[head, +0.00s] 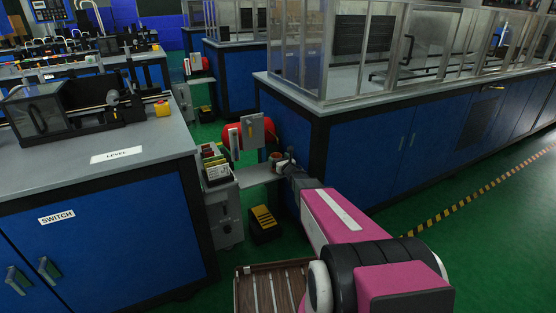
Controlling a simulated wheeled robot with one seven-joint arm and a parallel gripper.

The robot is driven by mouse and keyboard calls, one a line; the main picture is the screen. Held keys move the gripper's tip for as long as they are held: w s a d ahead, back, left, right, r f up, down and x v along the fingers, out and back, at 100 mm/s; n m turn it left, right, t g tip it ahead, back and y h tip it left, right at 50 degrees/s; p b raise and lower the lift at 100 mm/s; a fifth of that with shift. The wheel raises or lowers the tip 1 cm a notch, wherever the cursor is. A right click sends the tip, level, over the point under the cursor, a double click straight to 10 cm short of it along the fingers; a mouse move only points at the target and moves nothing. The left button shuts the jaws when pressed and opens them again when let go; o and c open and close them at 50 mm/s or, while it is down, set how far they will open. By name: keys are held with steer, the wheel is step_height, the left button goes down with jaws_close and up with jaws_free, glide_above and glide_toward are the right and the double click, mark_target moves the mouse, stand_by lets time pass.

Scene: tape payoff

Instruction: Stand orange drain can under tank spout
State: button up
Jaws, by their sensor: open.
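A red tank (232,137) lies behind upright grey plates in the gap between the two blue benches. Its spout cannot be made out. A small orange-brown round thing (275,156), which may be the drain can, shows beside my gripper at the right end of a narrow grey shelf (255,174). My gripper (283,162) is at the far end of my pink arm, small and partly hidden by the wrist. It is open; I cannot tell whether its fingers are around the orange-brown thing or only beside it.
A blue bench (100,235) with a machine on top stands left. A long blue bench (365,150) with clear guards stands right. A box of cards (217,172) is left of the shelf, and a black-and-yellow step (264,222) stands on the green floor. Floor at right is clear.

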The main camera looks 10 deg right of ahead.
steer(key=v, duration=1.1)
steer(key=shift+r, duration=0.1)
stand_by(0.7)
